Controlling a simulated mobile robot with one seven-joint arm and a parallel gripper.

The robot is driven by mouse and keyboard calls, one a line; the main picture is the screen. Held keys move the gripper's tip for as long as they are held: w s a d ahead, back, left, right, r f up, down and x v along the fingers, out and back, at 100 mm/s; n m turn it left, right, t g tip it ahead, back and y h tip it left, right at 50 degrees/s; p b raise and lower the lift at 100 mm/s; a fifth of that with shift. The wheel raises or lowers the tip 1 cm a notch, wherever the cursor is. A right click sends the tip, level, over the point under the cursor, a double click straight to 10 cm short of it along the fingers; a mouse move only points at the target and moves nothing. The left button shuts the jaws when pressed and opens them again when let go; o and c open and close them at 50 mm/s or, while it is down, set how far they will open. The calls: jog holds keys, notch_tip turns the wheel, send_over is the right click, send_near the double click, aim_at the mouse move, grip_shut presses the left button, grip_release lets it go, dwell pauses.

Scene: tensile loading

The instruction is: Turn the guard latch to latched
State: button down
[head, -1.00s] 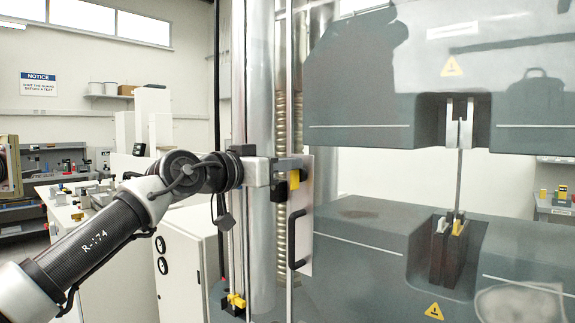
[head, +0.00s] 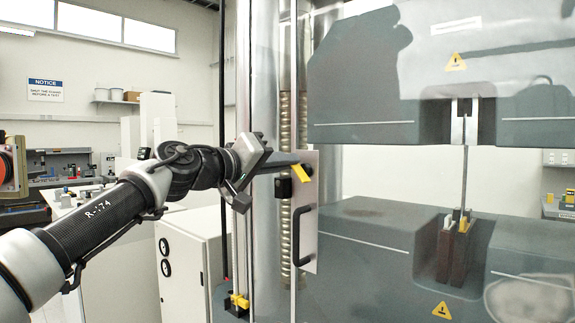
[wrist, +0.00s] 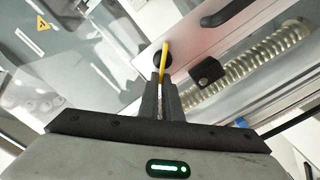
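The guard latch is a yellow lever (head: 300,174) on a dark round pivot, on the pale plate at the edge of the clear guard. It sits tilted in the head view. In the wrist view the yellow lever (wrist: 165,58) runs from the dark pivot down between my fingertips. My gripper (head: 291,166) reaches it from the left, rolled over at a slant. Its two fingers (wrist: 161,88) are close together on the lever's end. The fingertips partly hide that end.
A black handle (head: 296,236) is on the plate below the latch. A black block (head: 283,187) sits beside the latch, near the ridged metal column. Grey machine blocks (head: 370,225) stand behind the clear guard. A white cabinet (head: 190,262) stands below my arm.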

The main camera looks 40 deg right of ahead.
jog(key=shift+w+f+n, duration=0.15)
jog(key=shift+f+n, duration=0.2)
jog(key=shift+n, duration=1.2)
jog(key=shift+w+f+n, duration=0.15)
jog(key=shift+f+n, duration=0.2)
jog(key=shift+n, duration=1.15)
jog(key=shift+w+f+n, duration=0.15)
jog(key=shift+f+n, duration=0.2)
jog(key=shift+n, duration=1.2)
jog(key=c, duration=2)
grip_release()
jog(key=shift+a, duration=0.1)
jog(key=a, duration=0.5)
jog(key=s+a+p, duration=0.1)
jog(key=a, duration=1.1)
jog(key=shift+s+a, duration=0.2)
jog(key=shift+s, duration=0.05)
